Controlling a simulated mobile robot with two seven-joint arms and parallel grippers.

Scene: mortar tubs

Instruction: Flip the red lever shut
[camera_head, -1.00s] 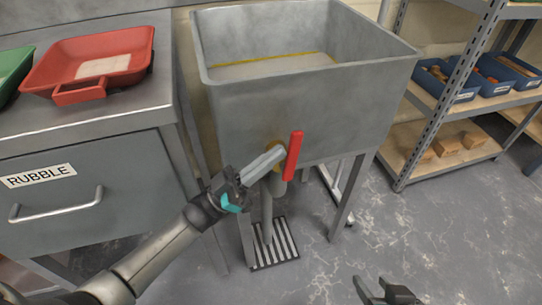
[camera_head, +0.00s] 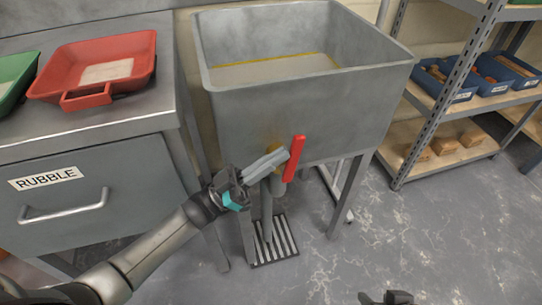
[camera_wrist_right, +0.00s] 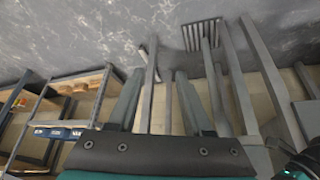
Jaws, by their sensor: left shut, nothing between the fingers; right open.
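The red lever (camera_head: 293,158) is on the front of the grey metal tub (camera_head: 300,112), above a grey drain pipe (camera_head: 267,208). It stands nearly upright, leaning slightly right at its top. My left gripper (camera_head: 284,154) is shut and empty. Its fingertips are at the left side of the lever, touching or very close; I cannot tell which. The valve body behind the fingers is mostly hidden. My right gripper (camera_head: 386,298) is open at the bottom edge of the head view, well below and to the right of the lever. The right wrist view shows its fingers (camera_wrist_right: 155,105), apart and empty.
A steel counter with a drawer labelled RUBBLE (camera_head: 55,190) stands at left, bearing a red tray (camera_head: 85,98) and a green one (camera_head: 14,85). A floor grate (camera_head: 272,245) lies under the tub. Shelving with blue bins (camera_head: 450,95) stands at right. The floor (camera_head: 330,265) in front is clear.

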